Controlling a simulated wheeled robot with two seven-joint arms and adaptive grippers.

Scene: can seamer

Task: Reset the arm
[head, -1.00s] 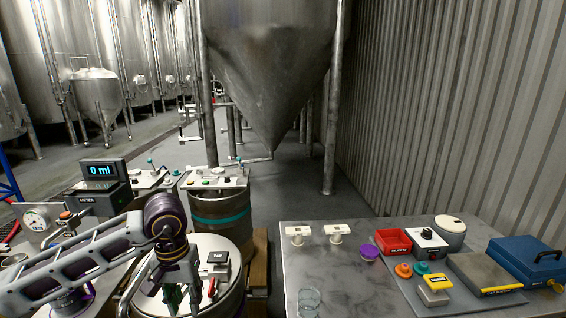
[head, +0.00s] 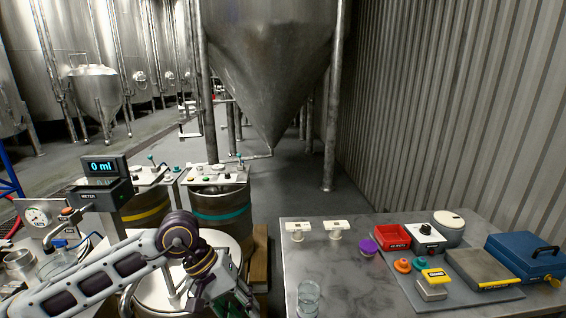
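My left arm comes in from the left across the lower left of the head view. Its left gripper (head: 236,304) points down and to the right at the bottom edge, in front of the round steel keg top (head: 150,290). The fingertips are dark and partly cut off, so I cannot tell whether they are open or shut. I see nothing clearly held in it. My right arm and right gripper are not in view.
A grey table (head: 340,270) at right holds a drinking glass (head: 308,297), a purple lid (head: 368,247), a red bin (head: 392,237) and a blue case (head: 525,258). A meter (head: 105,185) reading 0 ml stands left, near a teal-banded keg (head: 220,212).

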